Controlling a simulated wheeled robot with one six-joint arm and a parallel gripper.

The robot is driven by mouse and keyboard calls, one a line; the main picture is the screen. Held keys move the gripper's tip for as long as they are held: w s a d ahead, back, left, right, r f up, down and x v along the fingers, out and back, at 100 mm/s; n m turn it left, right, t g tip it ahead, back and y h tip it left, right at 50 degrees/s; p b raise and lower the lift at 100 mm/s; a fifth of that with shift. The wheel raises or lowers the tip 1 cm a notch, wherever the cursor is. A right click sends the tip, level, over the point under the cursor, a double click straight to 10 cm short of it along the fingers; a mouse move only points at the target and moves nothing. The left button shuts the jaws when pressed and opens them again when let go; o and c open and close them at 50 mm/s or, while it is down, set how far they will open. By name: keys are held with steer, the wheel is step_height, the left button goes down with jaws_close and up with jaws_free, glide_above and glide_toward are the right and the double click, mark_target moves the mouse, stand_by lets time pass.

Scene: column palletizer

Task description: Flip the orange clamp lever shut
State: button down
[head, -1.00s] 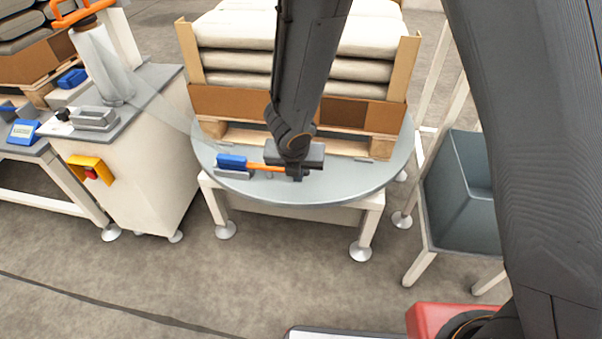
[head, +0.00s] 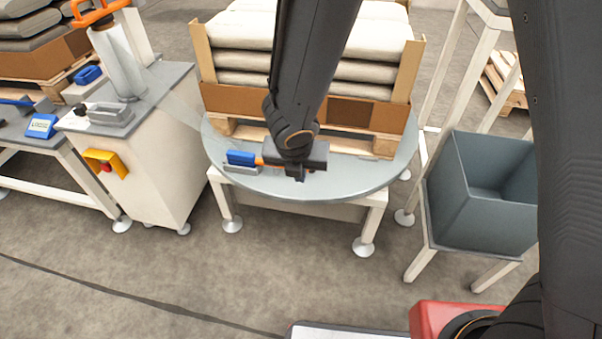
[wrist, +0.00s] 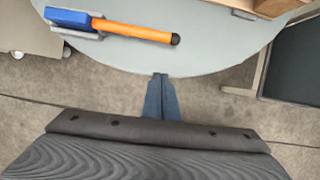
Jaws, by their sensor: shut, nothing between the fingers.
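The orange clamp lever (wrist: 130,29) lies nearly flat along the turntable's front rim in the wrist view, with a black tip at its right end. Its left end meets a blue clamp block (wrist: 68,18) on a grey base. In the head view the blue block (head: 241,158) shows left of my gripper (head: 297,174), and most of the lever is hidden behind the gripper. In the wrist view my gripper (wrist: 161,80) is shut and empty, its fingertips just below the turntable's edge in the picture, apart from the lever.
The round grey turntable (head: 340,183) carries a pallet with stacked white sacks (head: 245,60). A white cabinet (head: 160,160) with a film roll stands left. A grey bin (head: 470,205) on a stand is at the right.

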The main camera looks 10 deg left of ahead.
steer(key=shift+p+v, duration=1)
steer(key=shift+v, duration=1)
steer(key=s+d+r+m+h, duration=0.2)
steer(key=d+r+m, duration=0.9)
steer(key=m, duration=0.4)
steer(key=s+d+r+m+g+y, duration=0.1)
steer(key=s+d+r+m+g, duration=0.1)
steer(key=s+r+m, duration=0.5)
steer(key=s+d+m+g+y, duration=0.2)
steer(key=s+m, duration=0.4)
steer(key=m, duration=0.4)
steer(key=d+r+m+h+p, duration=0.1)
steer(key=d+r+m+p, duration=0.2)
steer(key=d+r+p, duration=0.8)
steer(key=r+p, duration=0.1)
steer(key=p, duration=0.9)
steer(key=shift+r+m, duration=0.3)
steer(key=shift+m, duration=0.1)
